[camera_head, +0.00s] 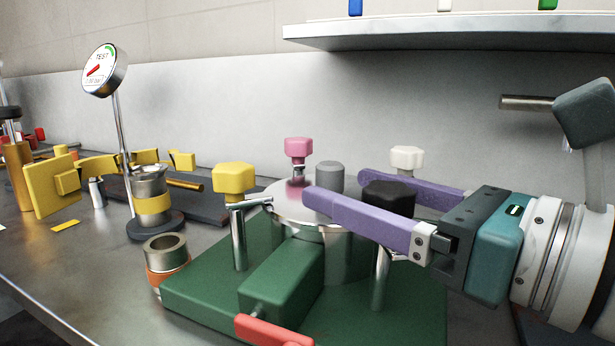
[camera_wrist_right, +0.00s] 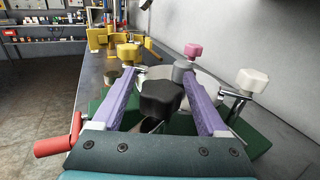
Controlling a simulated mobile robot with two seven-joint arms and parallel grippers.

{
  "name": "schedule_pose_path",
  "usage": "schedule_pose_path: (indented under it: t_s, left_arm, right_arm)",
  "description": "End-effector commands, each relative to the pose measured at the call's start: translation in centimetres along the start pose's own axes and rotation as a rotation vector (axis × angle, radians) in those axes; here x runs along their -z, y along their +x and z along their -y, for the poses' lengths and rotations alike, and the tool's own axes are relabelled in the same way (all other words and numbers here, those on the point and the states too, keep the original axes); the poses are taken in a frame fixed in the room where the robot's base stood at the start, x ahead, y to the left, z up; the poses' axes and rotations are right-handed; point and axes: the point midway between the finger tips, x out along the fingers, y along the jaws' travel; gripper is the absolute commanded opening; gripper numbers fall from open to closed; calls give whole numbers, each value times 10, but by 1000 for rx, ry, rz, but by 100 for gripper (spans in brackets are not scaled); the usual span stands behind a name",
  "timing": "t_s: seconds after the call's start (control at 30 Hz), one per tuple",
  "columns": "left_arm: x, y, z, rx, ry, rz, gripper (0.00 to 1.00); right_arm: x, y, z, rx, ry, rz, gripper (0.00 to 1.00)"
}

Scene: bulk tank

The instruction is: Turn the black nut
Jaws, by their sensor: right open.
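The black nut (camera_head: 388,197) is a lobed knob on a steel post, on the right side of a round metal lid on a green base. In the right wrist view the black nut (camera_wrist_right: 161,97) sits between the two purple fingers. My right gripper (camera_head: 335,188) is open, its fingers pointing left, one on each side of the nut; the near finger hides part of the lid. The fingers look apart from the nut, with a gap on each side in the right wrist view. My left gripper does not show.
A yellow knob (camera_head: 234,178), a pink knob (camera_head: 298,148) and a white knob (camera_head: 407,158) stand around the lid. A red handle (camera_head: 272,331) is at the front. A gauge (camera_head: 104,71) stands on the left. A shelf (camera_head: 450,40) hangs above.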

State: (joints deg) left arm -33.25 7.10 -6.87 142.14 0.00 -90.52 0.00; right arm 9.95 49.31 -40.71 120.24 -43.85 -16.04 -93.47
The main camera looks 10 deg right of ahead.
Motion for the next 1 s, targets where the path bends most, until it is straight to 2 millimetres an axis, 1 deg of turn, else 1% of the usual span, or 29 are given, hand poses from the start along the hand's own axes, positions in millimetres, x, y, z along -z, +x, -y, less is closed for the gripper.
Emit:
schedule_pose_path:
  t_s: [0.1,0.33,0.37,1.0]
  left_arm:
    - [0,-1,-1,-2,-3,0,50]
    - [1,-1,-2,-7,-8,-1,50]
    - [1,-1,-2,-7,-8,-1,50]
    - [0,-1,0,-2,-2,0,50]
  right_arm:
    - [0,4,0,-1,-2,0,76]
    - [0,4,0,-1,-2,0,76]
    - [0,4,0,-1,-2,0,74]
    - [0,4,0,-1,-1,0,2]
